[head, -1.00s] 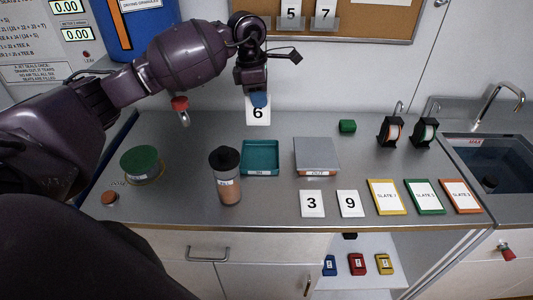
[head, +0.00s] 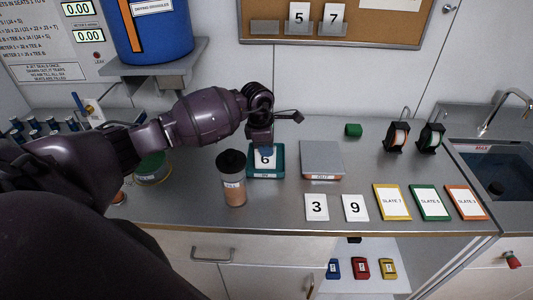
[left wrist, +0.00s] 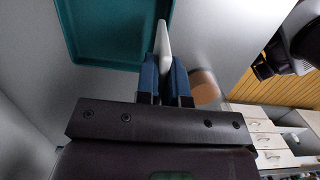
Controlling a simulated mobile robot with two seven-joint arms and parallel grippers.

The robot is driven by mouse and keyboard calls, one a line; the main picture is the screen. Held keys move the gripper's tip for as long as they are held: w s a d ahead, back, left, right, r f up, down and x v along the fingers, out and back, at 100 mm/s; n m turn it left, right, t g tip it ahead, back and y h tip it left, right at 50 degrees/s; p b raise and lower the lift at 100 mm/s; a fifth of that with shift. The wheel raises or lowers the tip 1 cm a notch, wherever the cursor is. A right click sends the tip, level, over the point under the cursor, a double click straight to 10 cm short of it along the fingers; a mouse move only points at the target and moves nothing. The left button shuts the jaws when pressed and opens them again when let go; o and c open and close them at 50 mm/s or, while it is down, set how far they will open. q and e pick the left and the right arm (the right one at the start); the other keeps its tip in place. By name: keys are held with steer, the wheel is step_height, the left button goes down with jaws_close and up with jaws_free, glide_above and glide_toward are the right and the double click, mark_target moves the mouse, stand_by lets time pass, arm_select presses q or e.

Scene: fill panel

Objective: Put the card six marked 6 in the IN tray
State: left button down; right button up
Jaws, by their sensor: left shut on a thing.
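The white card six (head: 265,160), marked 6, is upright in my left gripper (head: 266,148). In the head view the card is in front of or over the teal IN tray (head: 279,174), whose front label is small. In the left wrist view the blue fingers of my left gripper (left wrist: 165,82) are shut on the card (left wrist: 162,42), seen edge-on. The tray (left wrist: 105,50) lies beyond and to the left of the card there. I cannot tell whether the card touches the tray. My right gripper is not in view.
A dark-lidded jar (head: 233,180) stands just left of the tray. The grey OUT tray (head: 322,158) is to its right. Cards 3 (head: 316,207) and 9 (head: 355,207) lie in front, with several slates further right. Bare counter lies behind the trays.

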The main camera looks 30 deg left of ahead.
arm_select(q)
step_height(320, 180, down, 2)
steer(key=shift+f, duration=0.2)
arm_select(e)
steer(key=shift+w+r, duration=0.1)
arm_select(q)
steer(key=c, duration=1.7)
jaws_free()
steer(key=shift+f, duration=0.15)
steer(key=o, duration=0.5)
steer(key=shift+c, duration=0.2)
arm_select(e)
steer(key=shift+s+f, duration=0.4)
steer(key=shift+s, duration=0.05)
